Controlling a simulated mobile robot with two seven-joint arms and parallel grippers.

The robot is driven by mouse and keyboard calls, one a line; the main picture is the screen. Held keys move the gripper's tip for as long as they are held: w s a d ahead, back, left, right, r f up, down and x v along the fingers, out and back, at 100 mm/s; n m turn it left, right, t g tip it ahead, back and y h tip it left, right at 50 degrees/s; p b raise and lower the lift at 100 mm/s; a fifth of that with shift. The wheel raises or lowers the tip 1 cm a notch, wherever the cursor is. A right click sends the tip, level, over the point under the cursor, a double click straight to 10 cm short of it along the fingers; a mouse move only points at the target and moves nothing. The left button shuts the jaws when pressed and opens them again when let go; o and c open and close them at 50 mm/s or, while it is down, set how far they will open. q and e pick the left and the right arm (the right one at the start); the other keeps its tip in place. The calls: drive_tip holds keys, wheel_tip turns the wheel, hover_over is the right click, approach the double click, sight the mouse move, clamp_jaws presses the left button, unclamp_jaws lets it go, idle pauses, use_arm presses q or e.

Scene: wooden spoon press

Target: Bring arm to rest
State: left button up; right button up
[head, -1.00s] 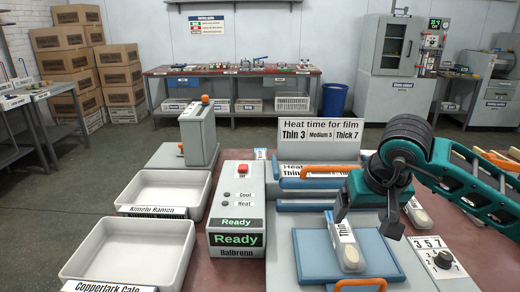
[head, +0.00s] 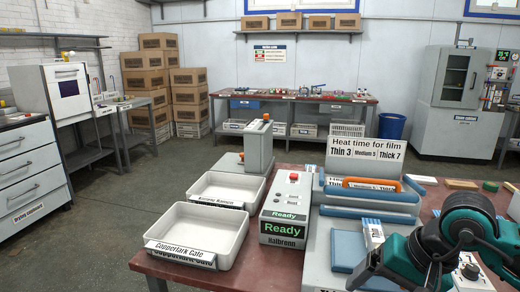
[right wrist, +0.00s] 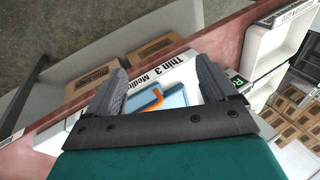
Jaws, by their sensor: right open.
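My right gripper (head: 368,270) is open at the lower right of the head view, in front of the press (head: 325,250). Its two fingers (right wrist: 160,66) are apart with nothing between them in the right wrist view. A packet marked Thin (head: 373,232) stands out at the blue pad (head: 347,250), partly hidden by my arm. The press's blue upper part has an orange handle (head: 371,183), which also shows in the right wrist view (right wrist: 156,98). My left gripper is in neither view.
The Halbrenn box (head: 284,230) with green Ready displays stands left of the press. Two white trays, Kimetu Ramen (head: 262,187) and Copperlark Cafe (head: 240,215), lie further left. A heat-time sign (head: 366,158) stands behind the press. The floor (head: 120,225) left of the table is clear.

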drive_tip(key=s+a+r+m+t+y, duration=0.1)
drive_tip(key=s+a+r+m+y, duration=0.1)
drive_tip(key=a+m+y, duration=0.7)
drive_tip(key=s+a+r+m+t+y, duration=0.1)
drive_tip(key=s+a+r+m+y, duration=0.1)
drive_tip(key=a+m+y, duration=0.65)
drive_tip(key=w+d+f+n+t+h, duration=0.1)
drive_tip(key=d+f+n+t+h, duration=0.35)
drive_tip(key=n, duration=0.75)
drive_tip(key=w+d+f+n+t+h+p, duration=0.1)
drive_tip(key=d+f+n+t+h, duration=0.35)
drive_tip(key=n, duration=0.75)
drive_tip(key=w+d+f+n+t+h, duration=0.1)
drive_tip(key=d+f+n+t+h, duration=0.35)
drive_tip(key=n, duration=0.75)
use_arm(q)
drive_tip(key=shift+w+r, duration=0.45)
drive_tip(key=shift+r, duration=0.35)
use_arm(e)
drive_tip(key=s+f+m+g+h, duration=0.2)
drive_tip(key=s+f+m+g, duration=0.1)
drive_tip(key=f, duration=0.4)
drive_tip(key=s+d+f+m+g+h, duration=0.1)
drive_tip(key=s+f+m+g+h, duration=0.2)
drive_tip(key=s+f+m, duration=0.3)
drive_tip(key=shift+s+d+f+m+g+h, duration=0.3)
drive_tip(key=shift+f+m+g, duration=0.35)
drive_tip(key=shift+m, duration=0.6)
